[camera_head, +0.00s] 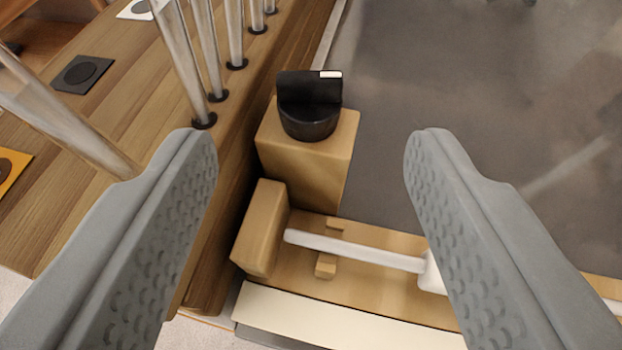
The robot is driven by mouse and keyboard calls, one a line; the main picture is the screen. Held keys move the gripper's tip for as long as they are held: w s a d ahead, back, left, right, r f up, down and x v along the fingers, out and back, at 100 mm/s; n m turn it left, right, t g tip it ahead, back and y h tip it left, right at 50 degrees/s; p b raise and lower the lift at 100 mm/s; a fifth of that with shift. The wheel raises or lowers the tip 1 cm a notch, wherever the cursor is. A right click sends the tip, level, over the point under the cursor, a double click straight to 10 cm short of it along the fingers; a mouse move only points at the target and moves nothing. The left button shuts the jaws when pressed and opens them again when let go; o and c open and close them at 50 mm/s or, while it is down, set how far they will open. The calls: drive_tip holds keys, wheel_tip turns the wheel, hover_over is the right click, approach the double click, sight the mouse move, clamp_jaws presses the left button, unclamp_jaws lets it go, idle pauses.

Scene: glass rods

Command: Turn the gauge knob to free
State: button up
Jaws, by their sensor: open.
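The gauge knob (309,104) is black with a raised grip bar and a white mark at the bar's right end. It sits on top of a light wooden block (300,172). My gripper (307,140) is open, with one grey finger at the left and one at the right of the picture. The knob shows between and beyond the fingertips, and neither finger appears to touch it. No label for the free position is visible.
Several upright glass rods (236,35) stand in black rings on a wooden plank (130,130) at the left. A white rod (355,250) lies across a wooden base below the knob block, partly hidden by the right finger. A dark grey surface (450,90) at the right is mostly clear.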

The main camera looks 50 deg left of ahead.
drive_tip(key=v, duration=0.9)
drive_tip(key=shift+s, duration=0.15)
drive_tip(key=shift+d+r, duration=0.1)
